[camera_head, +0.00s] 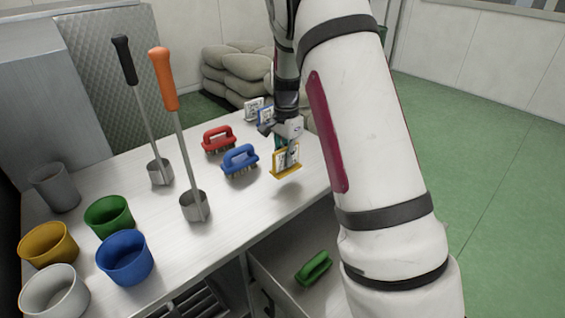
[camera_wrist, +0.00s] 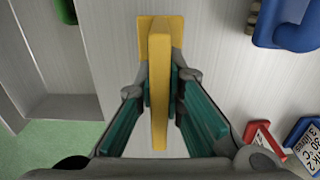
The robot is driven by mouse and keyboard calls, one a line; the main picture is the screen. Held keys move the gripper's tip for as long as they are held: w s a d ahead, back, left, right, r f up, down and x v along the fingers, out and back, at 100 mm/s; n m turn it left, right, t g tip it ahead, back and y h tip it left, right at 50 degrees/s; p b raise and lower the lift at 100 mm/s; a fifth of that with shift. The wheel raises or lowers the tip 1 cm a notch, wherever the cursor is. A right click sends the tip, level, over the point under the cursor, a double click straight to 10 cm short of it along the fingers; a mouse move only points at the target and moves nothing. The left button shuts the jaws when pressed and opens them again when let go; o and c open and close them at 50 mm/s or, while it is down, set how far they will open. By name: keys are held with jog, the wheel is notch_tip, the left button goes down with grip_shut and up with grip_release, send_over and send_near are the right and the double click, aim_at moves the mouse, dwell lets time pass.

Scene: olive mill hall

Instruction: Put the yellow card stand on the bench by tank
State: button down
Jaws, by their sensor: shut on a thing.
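The yellow card stand (camera_head: 286,172) has a white printed card and a flat yellow foot. My gripper (camera_head: 289,147) is shut on it from above, near the right end of the white bench (camera_head: 240,220). A shadow on the bench top lies below and beside the stand, so it seems held a little above the surface. In the wrist view the yellow stand (camera_wrist: 160,85) sits upright between the green-padded fingers (camera_wrist: 158,110). No tank can be made out for certain.
A blue brush (camera_head: 240,160) and a red brush (camera_head: 218,139) stand left of the stand. Two long-handled ladles (camera_head: 194,206) (camera_head: 160,172) and several cups (camera_head: 125,258) fill the left. A green brush (camera_head: 314,267) lies in an open drawer.

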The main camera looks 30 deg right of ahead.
aim_at(283, 162)
jog(key=shift+w+d+f, duration=0.1)
jog(key=shift+w+d, duration=0.05)
jog(key=shift+w, duration=0.5)
jog(key=shift+w+d+f, duration=0.1)
jog(key=shift+w+d, duration=0.05)
jog(key=shift+w, duration=0.5)
jog(key=shift+f+p, duration=0.35)
jog(key=shift+f, duration=1.35)
jog(key=c, duration=1.7)
grip_release()
jog(key=shift+f, duration=0.15)
